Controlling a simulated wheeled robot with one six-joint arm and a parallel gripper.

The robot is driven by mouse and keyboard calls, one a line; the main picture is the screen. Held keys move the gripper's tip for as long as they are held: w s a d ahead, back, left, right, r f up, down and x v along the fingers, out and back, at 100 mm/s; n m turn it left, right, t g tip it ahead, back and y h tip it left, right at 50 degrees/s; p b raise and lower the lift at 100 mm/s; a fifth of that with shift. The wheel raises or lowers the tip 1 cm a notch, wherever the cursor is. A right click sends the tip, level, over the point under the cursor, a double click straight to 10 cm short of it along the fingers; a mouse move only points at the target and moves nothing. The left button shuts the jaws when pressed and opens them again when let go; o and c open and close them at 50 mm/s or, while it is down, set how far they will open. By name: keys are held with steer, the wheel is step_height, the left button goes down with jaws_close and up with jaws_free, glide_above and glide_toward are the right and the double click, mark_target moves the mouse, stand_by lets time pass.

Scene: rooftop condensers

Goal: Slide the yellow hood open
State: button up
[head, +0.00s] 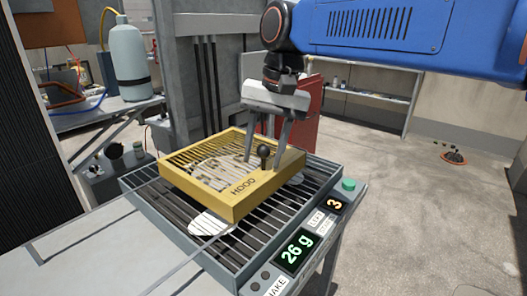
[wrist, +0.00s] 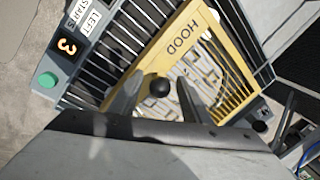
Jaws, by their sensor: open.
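The yellow hood (head: 238,206), marked "HOOD", lies on a grey slatted tray (head: 150,200). A black round knob (head: 264,151) stands up from the hood near its right side. My gripper (head: 263,168) is over the hood with its two fingers apart, one on each side of the knob. In the wrist view the knob (wrist: 160,87) shows between the fingertips of my gripper (wrist: 155,98), with gaps on both sides. Slots in the hood (wrist: 185,28) show a pale patterned thing beneath. Whether the fingertips touch the hood I cannot tell.
The tray's front panel has a display reading "26 g" (head: 295,252), another reading "3" (head: 334,205) and a green button (head: 348,184). A grey gas cylinder (head: 127,60) stands at the back left. Open floor (head: 420,210) lies to the right.

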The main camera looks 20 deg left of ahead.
jaws_close()
steer(key=s+a, duration=0.5)
steer(key=s, duration=0.8)
steer(key=s+a, duration=0.6)
steer(key=s, duration=0.8)
steer(key=shift+a, duration=0.1)
jaws_free()
steer(key=shift+r, duration=0.1)
steer(key=d+r, duration=0.3)
steer(key=r, duration=1.4)
steer(key=shift+w+d, duration=0.15)
steer(key=shift+w, duration=0.25)
